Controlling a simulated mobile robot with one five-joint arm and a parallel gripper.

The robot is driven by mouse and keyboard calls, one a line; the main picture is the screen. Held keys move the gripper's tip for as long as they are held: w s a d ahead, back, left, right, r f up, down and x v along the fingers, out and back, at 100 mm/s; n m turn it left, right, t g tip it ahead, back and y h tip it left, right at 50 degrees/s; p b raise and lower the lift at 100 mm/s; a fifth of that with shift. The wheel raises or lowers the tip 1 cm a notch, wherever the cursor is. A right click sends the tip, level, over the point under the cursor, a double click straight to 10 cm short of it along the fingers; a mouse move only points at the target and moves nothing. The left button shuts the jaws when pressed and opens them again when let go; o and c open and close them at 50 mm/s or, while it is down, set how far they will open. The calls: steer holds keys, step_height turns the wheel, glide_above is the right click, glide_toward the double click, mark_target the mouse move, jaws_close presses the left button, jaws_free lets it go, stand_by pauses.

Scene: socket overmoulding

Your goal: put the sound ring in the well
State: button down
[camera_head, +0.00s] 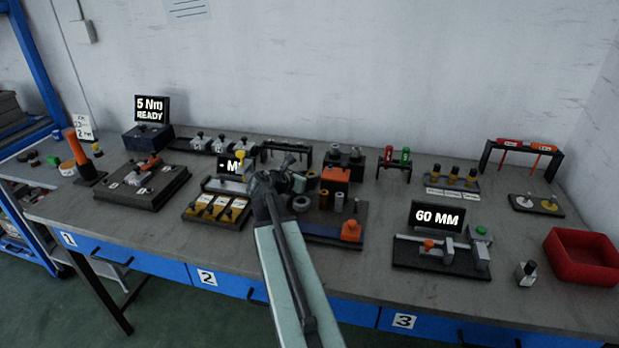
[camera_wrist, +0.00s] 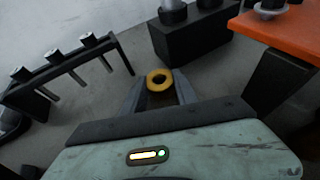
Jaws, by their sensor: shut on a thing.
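A yellow ring (camera_wrist: 159,75) with a dark central hole sits between the fingertips of my gripper (camera_wrist: 160,88) in the wrist view. My gripper is shut on it, above the bench; I see no crack, but the ring is small in view. In the head view my gripper (camera_head: 286,182) is over the middle of the bench, at the left edge of a dark station board (camera_head: 357,212), and its fingertips are hard to make out. The board bears a pale ring (camera_head: 301,203), an orange-topped press block (camera_head: 335,176) and small upright cylinders (camera_head: 338,201). I cannot tell which part is the well.
A black rack with hanging pins (camera_wrist: 68,68) is left of my gripper in the wrist view. A dark block with grey cylinders (camera_wrist: 190,42) stands just beyond. The orange plate (camera_wrist: 285,30) is close at right. A red bin (camera_head: 582,257) is at the bench's right end.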

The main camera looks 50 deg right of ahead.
steer(key=c, duration=1)
jaws_free()
steer(key=shift+o, duration=0.2)
steer(key=shift+r, duration=0.1)
steer(key=p+v, duration=0.5)
steer(key=v, duration=0.7)
steer(key=shift+r, duration=0.1)
